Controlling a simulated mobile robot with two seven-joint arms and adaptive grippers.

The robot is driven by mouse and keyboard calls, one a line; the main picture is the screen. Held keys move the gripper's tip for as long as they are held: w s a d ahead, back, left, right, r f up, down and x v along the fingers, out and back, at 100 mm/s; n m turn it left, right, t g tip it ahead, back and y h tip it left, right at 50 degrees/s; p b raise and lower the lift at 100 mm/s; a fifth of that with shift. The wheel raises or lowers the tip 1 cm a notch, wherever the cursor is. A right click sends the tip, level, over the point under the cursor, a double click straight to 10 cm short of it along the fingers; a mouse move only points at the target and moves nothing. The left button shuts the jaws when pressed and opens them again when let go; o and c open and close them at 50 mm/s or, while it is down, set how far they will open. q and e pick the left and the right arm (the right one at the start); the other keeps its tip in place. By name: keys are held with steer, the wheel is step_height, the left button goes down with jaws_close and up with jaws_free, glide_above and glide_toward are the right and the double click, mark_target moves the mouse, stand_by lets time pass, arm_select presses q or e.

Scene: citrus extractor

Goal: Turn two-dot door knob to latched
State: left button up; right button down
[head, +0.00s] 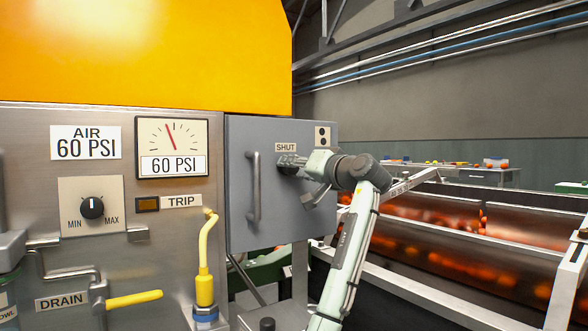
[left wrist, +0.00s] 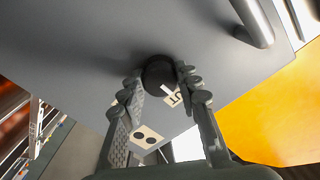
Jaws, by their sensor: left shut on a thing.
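The grey door (head: 238,195) bears a two-dot plate (head: 322,136) at its upper right and a "SHUT" label (head: 285,147). The dark round door knob (left wrist: 158,72) is below that label. My left gripper (head: 288,163) reaches it from the right and is shut on it. In the left wrist view the knob sits between the two fingertips of my left gripper (left wrist: 161,85). The "SHUT" label is partly hidden by a finger there. The two-dot plate (left wrist: 147,137) shows below. The knob is mostly hidden by the gripper in the head view. My right gripper is in neither view.
A vertical bar handle (head: 254,188) stands out from the door, left of my gripper. Left of the door is a steel panel with a gauge (head: 172,148), a MIN/MAX dial (head: 92,207) and yellow levers. A conveyor with oranges (head: 430,240) runs at the right.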

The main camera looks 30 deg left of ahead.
arm_select(q)
steer(key=o, duration=1.2)
steer(key=shift+c, duration=0.2)
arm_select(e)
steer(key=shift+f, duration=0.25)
arm_select(q)
steer(key=v, duration=1.2)
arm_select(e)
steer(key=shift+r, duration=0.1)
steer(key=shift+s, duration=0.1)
